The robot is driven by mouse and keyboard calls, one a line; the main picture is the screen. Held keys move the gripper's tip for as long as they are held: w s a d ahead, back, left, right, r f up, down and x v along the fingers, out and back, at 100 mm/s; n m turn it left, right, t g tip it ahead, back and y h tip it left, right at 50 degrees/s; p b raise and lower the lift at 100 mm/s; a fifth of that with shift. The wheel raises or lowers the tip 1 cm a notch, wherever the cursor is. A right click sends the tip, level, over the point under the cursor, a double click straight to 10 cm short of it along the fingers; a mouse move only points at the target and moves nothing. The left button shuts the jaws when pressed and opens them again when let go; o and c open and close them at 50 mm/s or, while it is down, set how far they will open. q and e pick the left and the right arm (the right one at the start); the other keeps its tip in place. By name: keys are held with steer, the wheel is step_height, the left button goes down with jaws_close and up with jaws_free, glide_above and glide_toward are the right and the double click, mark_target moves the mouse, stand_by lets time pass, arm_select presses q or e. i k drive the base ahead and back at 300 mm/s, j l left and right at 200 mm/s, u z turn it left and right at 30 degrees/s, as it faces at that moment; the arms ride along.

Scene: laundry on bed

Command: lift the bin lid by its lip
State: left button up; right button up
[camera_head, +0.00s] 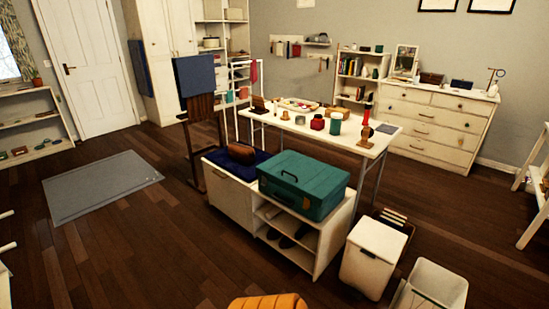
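A white bin (365,272) stands on the floor at the lower right, beside the right end of the low white bench. Its pale lid (377,239) lies flat on top and looks closed. A small dark mark, perhaps the lip (367,253), shows at the lid's front edge. Neither of my grippers is in view, so nothing of mine is seen touching the bin.
An open white bin (444,281) stands close on the right. The bench (233,201) carries a green case (303,184) and a brown bag (241,153). A white table (384,138) stands behind. An orange item (268,302) shows at the bottom edge. Floor at left is mostly clear.

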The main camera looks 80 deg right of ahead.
mark_target(375, 238)
steer(key=z, duration=3.7)
